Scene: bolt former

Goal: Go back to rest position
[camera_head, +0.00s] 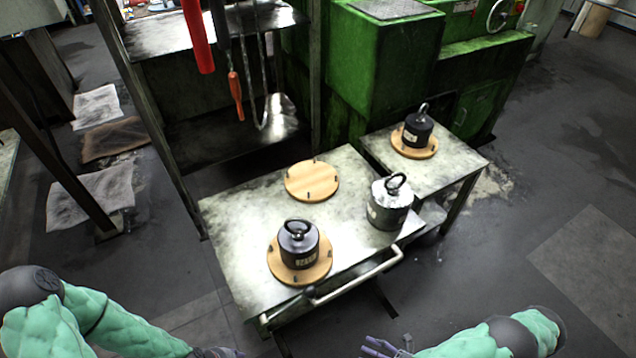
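My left gripper (222,353) is at the bottom edge, in front of the table, and mostly cut off by the frame. My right gripper (386,347) is at the bottom, right of the table, with its fingers apart and nothing seen between them. Both are clear of the weights. A dark weight with a ring (298,246) stands on a round wooden board (281,272) at the front of the metal table. A silver-grey weight with a ring (388,205) stands directly on the tabletop at the right. A black weight (417,130) stands on another wooden board (402,150) on the farther table.
An empty round wooden board with pegs (312,181) lies at the back of the near table (240,220). A handle rail (358,279) runs along the table's front edge. A green machine (385,70) and a rack with hanging tools (237,95) stand behind. Floor is open at right.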

